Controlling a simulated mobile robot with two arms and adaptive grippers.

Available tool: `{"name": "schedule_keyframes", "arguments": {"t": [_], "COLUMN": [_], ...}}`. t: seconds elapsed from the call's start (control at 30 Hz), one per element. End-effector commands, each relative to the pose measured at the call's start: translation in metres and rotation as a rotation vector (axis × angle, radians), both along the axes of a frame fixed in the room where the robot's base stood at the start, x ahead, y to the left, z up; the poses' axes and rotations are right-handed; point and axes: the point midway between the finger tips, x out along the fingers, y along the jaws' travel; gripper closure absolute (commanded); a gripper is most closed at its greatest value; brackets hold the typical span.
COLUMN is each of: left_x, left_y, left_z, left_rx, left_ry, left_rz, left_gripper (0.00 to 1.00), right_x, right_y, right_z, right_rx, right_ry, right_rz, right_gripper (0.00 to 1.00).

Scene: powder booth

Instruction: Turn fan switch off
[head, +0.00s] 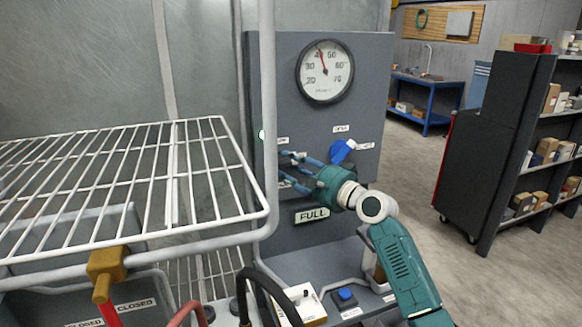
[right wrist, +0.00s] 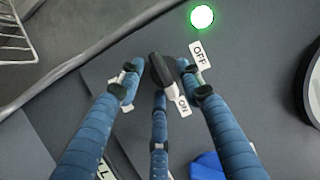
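The fan switch (right wrist: 162,70) is a small black lever with a pale end, seen in the right wrist view on the grey panel. Its pale end lies beside the ON label (right wrist: 182,106); the OFF label (right wrist: 199,54) is on its other side. My right gripper (right wrist: 165,88) has its three blue fingers spread around the switch. It is open, and I cannot tell whether any finger touches the lever. In the head view my right gripper (head: 289,168) reaches the panel (head: 285,75) from the right and hides the switch. My left gripper is not in view.
A green light (right wrist: 202,17) glows near the OFF label. A blue valve handle (head: 342,151) sits close to my right gripper, below a round gauge (head: 325,71). A white wire rack (head: 130,180) stands at left. A black shelf unit (head: 495,130) stands at right, beyond open floor.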

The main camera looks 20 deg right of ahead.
Motion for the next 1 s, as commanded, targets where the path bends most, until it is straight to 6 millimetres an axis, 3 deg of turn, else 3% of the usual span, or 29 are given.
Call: {"name": "schedule_keyframes", "arguments": {"t": [0.1, 0.27, 0.67, 1.0], "left_x": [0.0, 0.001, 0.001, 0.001], "left_y": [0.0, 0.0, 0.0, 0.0], "left_z": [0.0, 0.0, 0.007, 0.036], "left_rx": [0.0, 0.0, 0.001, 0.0], "left_ry": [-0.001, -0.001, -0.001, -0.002], "left_rz": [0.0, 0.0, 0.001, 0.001], "left_gripper": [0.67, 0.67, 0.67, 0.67], "right_x": [0.0, 0.0, 0.0, -0.001], "right_y": [0.0, 0.0, -0.001, -0.001], "right_z": [0.0, 0.0, 0.002, 0.008], "right_rx": [0.0, 0.0, -0.046, -0.276], "right_ry": [0.0, 0.0, -0.001, -0.008], "right_rz": [0.0, 0.0, 0.0, 0.001], "right_gripper": [0.68, 0.99, 1.0, 1.0]}}
